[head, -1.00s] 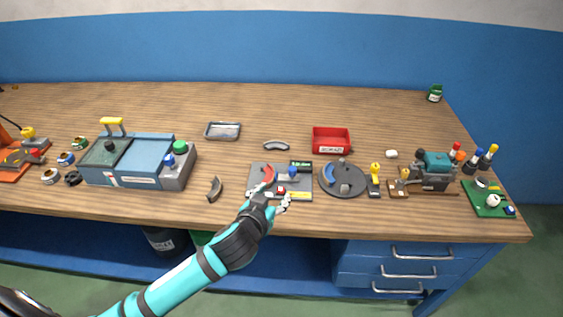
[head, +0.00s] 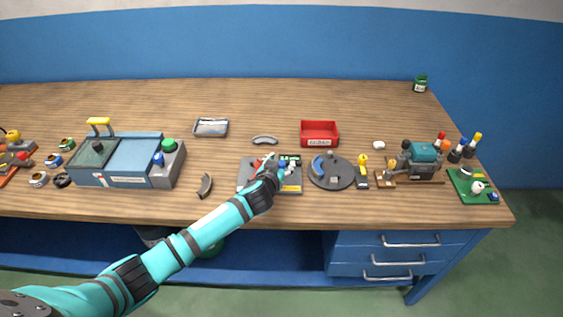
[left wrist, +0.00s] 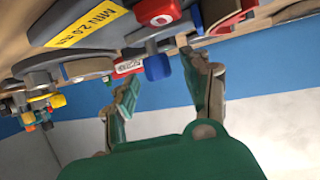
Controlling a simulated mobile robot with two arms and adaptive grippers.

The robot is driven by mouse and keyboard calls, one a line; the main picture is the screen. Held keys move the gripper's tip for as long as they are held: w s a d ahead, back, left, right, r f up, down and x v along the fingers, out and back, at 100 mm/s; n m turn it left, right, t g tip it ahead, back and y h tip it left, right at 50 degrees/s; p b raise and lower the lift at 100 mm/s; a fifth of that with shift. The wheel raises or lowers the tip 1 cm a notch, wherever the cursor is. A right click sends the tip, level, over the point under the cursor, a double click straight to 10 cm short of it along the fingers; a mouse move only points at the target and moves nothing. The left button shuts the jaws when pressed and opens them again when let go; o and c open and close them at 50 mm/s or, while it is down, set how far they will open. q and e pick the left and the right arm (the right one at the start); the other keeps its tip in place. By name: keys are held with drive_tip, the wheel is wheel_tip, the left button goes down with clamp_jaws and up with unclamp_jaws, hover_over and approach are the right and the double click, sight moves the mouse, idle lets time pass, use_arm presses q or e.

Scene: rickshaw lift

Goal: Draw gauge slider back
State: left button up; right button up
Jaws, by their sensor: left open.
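The gauge (head: 290,188) is a grey plate near the front middle of the table. It has a red curved part, a blue knob and a dark display. The left wrist view shows the gauge close up, with a yellow label (left wrist: 85,25) reading "MIN 2.0 mm" and a blue knob (left wrist: 157,67). I cannot tell for sure which part is the slider. My left gripper (head: 270,168) is over the gauge and hides part of it. In the left wrist view my left gripper (left wrist: 160,80) is open, its fingers on either side of the blue knob, with no clear contact. My right gripper is out of view.
A round grey turntable (head: 330,180) stands just right of the gauge. A red bin (head: 320,133) is behind it, and a loose grey curved piece (head: 205,186) lies to the left. A blue-grey machine (head: 130,160) stands further left. The back of the table is mostly clear.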

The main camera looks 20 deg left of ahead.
use_arm(q)
drive_tip(key=shift+w+f, duration=0.25)
drive_tip(key=shift+w, duration=0.35)
drive_tip(key=shift+c, duration=0.4)
clamp_jaws()
